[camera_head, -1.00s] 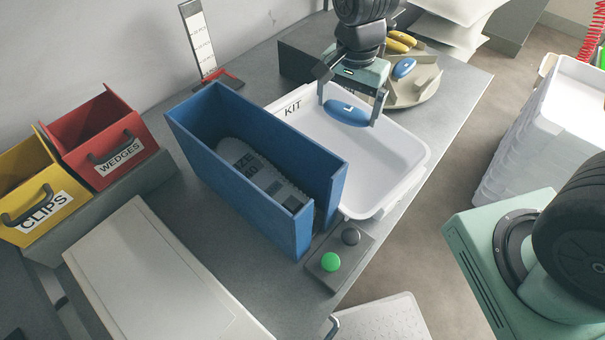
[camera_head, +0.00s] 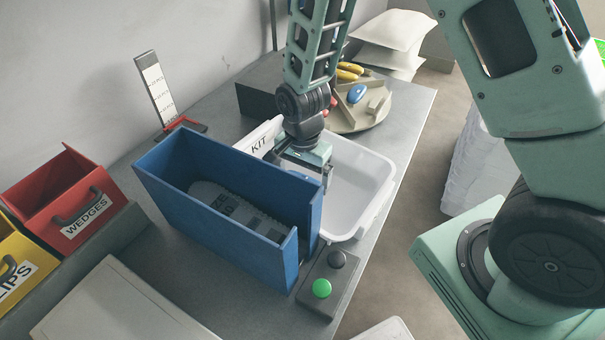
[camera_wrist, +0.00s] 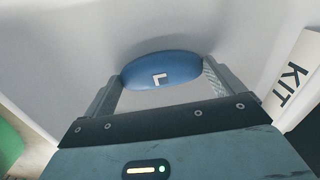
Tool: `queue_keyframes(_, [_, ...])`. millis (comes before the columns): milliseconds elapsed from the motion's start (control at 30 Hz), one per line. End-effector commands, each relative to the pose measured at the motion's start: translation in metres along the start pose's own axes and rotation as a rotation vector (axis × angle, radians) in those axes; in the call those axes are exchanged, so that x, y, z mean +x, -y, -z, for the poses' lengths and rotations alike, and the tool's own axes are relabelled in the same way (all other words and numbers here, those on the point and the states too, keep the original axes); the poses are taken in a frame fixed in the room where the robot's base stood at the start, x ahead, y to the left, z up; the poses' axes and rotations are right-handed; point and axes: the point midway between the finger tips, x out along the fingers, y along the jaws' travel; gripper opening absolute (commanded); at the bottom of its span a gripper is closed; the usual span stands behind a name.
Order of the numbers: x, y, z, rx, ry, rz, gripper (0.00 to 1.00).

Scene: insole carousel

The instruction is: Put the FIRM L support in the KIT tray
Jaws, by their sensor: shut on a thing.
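The blue support marked L (camera_wrist: 160,70) is between the fingers of my gripper (camera_wrist: 163,88) in the wrist view, and the fingers are shut on it. White tray walls surround it there. In the head view my gripper (camera_head: 308,165) is low inside the white KIT tray (camera_head: 377,205), near its left part, and the blue bin's wall partly hides it. The held support is hidden in the head view. Whether it touches the tray floor I cannot tell.
A tall blue bin (camera_head: 225,215) with a dark insole (camera_head: 240,208) stands close left of the tray. A carousel (camera_head: 367,115) behind holds another blue piece (camera_head: 356,93) and yellow pieces (camera_head: 350,70). A button box (camera_head: 330,282) sits in front.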

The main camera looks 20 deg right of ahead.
Motion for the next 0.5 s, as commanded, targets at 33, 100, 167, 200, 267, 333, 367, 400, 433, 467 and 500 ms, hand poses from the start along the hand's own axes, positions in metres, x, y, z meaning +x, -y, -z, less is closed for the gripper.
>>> queue_keyframes(33, [0.0012, 0.0, 0.0, 0.0, 0.0, 0.0, 0.72])
queue_keyframes(100, [0.001, 0.0002, 0.0, 0.0, 0.0, 0.001, 0.72])
queue_keyframes(167, [0.0009, 0.0003, 0.0001, 0.0, 0.0, 0.001, 0.72])
queue_keyframes(200, [0.0009, 0.0003, 0.0001, 0.0, 0.0, 0.001, 0.72])
queue_keyframes(267, [0.0016, 0.0002, 0.0001, 0.0, 0.0, 0.001, 0.72])
queue_keyframes(333, [0.004, 0.0001, 0.0001, 0.0, 0.0, 0.0, 0.72])
queue_keyframes(367, [0.005, 0.0001, 0.0001, 0.0, 0.0, 0.0, 0.72])
queue_keyframes(400, [0.0036, 0.0002, 0.0001, 0.0, 0.0, 0.001, 1.0])
queue_keyframes(433, [0.0035, 0.0002, 0.0001, 0.0, 0.0, 0.001, 1.0])
queue_keyframes(467, [0.0034, 0.0003, 0.0001, 0.0, 0.0, 0.001, 1.0])
queue_keyframes(500, [0.0034, 0.0002, 0.0001, 0.0, 0.0, 0.001, 1.0])
